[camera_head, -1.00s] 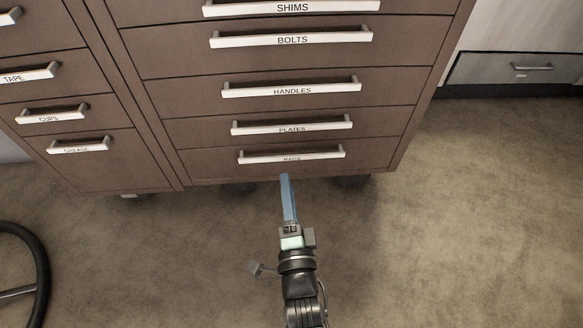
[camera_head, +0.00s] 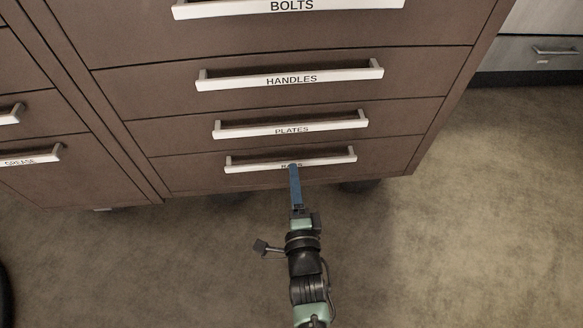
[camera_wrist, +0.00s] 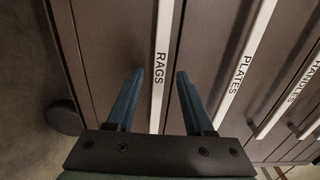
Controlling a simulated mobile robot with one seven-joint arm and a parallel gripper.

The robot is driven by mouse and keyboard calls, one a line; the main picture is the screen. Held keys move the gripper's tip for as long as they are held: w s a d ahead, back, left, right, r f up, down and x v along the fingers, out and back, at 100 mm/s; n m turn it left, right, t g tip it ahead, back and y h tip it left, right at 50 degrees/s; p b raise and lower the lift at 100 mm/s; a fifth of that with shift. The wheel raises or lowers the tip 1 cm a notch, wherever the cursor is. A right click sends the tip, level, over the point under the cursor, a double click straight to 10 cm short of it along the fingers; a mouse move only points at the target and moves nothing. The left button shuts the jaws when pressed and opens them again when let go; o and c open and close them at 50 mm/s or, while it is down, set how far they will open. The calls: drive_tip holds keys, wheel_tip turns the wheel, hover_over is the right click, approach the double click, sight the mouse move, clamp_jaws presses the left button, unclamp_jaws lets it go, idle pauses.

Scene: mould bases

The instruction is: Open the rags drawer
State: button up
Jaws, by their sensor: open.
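The rags drawer (camera_head: 200,176) is the lowest drawer of the brown cabinet and is closed. Its pale bar handle (camera_head: 328,159) carries a label that my gripper partly covers in the head view. My gripper (camera_head: 293,168) points at the middle of this handle, its blue fingertips at the label. The fingers are open; I cannot tell whether either touches the handle.
The plates drawer handle (camera_head: 290,126) is just above, with the handles drawer handle (camera_head: 290,77) and bolts handle (camera_head: 290,8) higher. The grease drawer handle (camera_head: 32,157) is at the left. The floor (camera_head: 450,240) to the right is clear.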

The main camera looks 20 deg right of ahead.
drive_tip(key=shift+b+x, duration=0.7)
drive_tip(key=shift+x, duration=1.75)
clamp_jaws()
